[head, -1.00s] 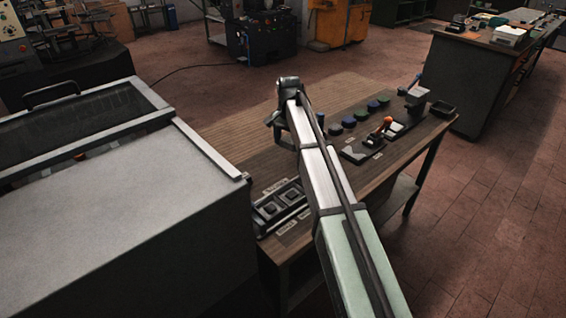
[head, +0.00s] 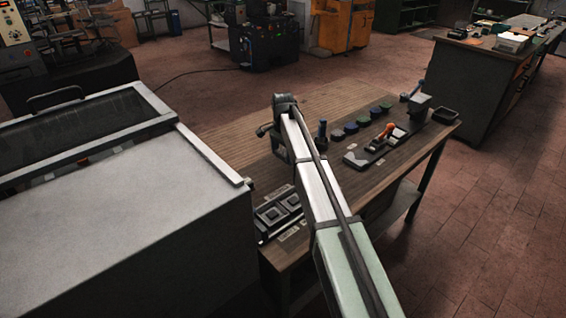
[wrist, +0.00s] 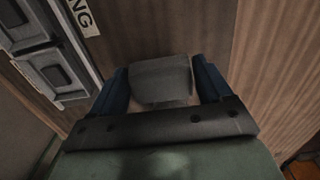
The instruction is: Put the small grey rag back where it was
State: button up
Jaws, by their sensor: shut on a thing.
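The small grey rag (wrist: 160,80) shows in the wrist view as a folded grey piece between the two blue fingers of my gripper (wrist: 162,88). My gripper is shut on it, over the brown wooden bench. I cannot tell whether the rag touches the bench top. In the head view my gripper (head: 279,150) points down over the middle of the wooden bench (head: 225,135). The fingers and the rag are hidden there behind my arm.
A two-recess fixture (head: 278,213) with labels lies near the bench's left front; it also shows in the wrist view (wrist: 45,65). Several dark round pieces (head: 350,127), an orange-handled clamp (head: 386,132) and a black tray (head: 445,116) stand to the right. A grey machine (head: 110,235) borders the bench's left.

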aim_at(283, 161)
jog(key=shift+f, duration=2.1)
jog(key=shift+f, duration=0.15)
jog(key=o, duration=0.9)
jog(key=shift+o, duration=0.2)
notch_tip(283, 161, up, 12)
jog(key=shift+r, duration=0.2)
